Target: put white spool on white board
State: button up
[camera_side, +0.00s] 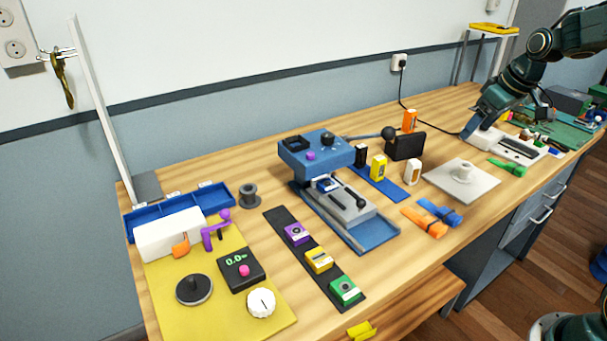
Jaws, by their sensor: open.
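The white board (480,191) lies flat on the right half of the bench. A pale round flanged piece with a short upright post (462,173) stands at its middle. A small white rounded piece (412,172) stands on the bench just left of the board; it looks like the white spool, though it is too small to be sure. My gripper (474,124) is at the upper right, pointing down beyond the board, above the left end of a white base with dark slots. It is open and apart from the board and the white piece. Its fingertips are hard to make out.
A black box (405,146) and an orange block (409,120) stand behind the white piece. Orange (424,222) and blue (440,212) rolled straps lie in front. A blue press (317,154) and a grey spool (249,195) are further left. A green strap (508,167) lies right of the board.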

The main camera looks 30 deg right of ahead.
jog(key=s+a+r, duration=0.2)
jog(key=s+a, duration=0.7)
jog(key=s, duration=0.1)
jog(key=s+a+r+t, duration=0.1)
jog(key=s+a+r, duration=0.1)
jog(key=s+a, duration=0.8)
jog(key=shift+s+a+r, duration=0.2)
jog(key=shift+s+a, duration=0.1)
jog(key=shift+s, duration=0.15)
